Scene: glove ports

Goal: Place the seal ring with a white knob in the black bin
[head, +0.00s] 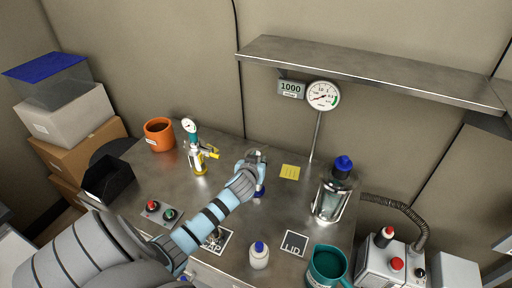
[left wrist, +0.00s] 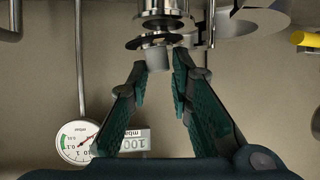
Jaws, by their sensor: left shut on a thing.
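My left gripper (head: 257,166) is over the middle of the metal table in the head view. In the left wrist view its two green-padded fingers (left wrist: 159,72) are shut around a pale white knob (left wrist: 157,58). The knob carries a thin dark seal ring (left wrist: 150,41), just by a shiny metal fitting (left wrist: 163,8). I cannot tell whether ring and fitting touch. The ring is not clear in the head view, where the gripper covers that spot. The black bin (head: 108,179) stands open at the table's left end. My right gripper is not in view.
A button box (head: 160,211) lies between bin and arm. An orange pot (head: 159,135) and a yellow-handled valve (head: 197,158) stand behind. A glass vessel (head: 330,194), white bottle (head: 259,256) and teal cup (head: 327,267) stand to the right. A shelf (head: 370,72) overhangs the back.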

